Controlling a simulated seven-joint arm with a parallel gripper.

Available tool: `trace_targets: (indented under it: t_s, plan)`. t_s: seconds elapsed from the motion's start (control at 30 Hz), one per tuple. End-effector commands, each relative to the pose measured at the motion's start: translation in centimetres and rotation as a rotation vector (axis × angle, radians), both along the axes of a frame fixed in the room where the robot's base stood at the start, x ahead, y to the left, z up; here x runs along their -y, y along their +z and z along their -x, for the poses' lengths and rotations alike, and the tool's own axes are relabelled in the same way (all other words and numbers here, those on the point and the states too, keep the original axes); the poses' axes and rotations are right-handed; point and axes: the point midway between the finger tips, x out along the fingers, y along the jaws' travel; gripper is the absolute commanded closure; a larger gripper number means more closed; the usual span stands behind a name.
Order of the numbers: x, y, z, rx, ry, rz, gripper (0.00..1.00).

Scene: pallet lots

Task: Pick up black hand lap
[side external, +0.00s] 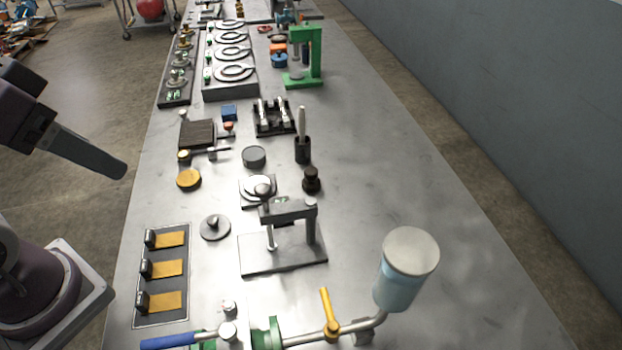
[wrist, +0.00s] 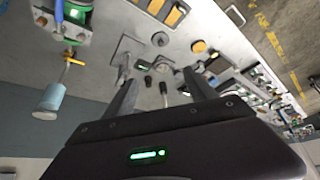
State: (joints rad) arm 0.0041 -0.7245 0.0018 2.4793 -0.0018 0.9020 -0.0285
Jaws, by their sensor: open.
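A small black knobbed piece (side external: 311,180), which looks like the black hand lap, stands upright on the metal bench, right of a pale round disc on a plate. It seems to show as a small dark shape between my fingers in the wrist view (wrist: 148,81). Beside it is a black cup with a pale upright handle (side external: 303,150). My gripper (wrist: 161,77) is open and empty, with its fingers apart above the bench. In the side view, a grey finger (side external: 90,152) shows at the left, away from the black piece and off the bench's left edge.
A small grey press (side external: 290,243) stands in front of the black piece. A grey knobbed disc (side external: 215,228) and a yellow disc (side external: 189,179) lie left. A tray with yellow pads (side external: 180,312) and a pipe with a pale blue cup (side external: 398,285) are nearer. The bench's right side is clear.

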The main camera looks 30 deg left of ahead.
Motion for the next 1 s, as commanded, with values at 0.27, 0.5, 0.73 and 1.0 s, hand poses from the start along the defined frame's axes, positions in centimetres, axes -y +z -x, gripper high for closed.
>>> trace_targets:
  t_s: [0.27, 0.5, 0.73, 1.0]
  plan:
    - [2.4, 1.6, -14.2, -0.2, 0.499, 0.262, 0.35]
    - [6.9, -9.0, -28.6, -0.361, 1.113, 0.373, 0.35]
    - [9.9, -19.6, -33.2, -0.387, 1.468, 0.371, 0.35]
    - [10.1, -23.5, -33.7, -0.388, 1.514, 0.369, 0.35]
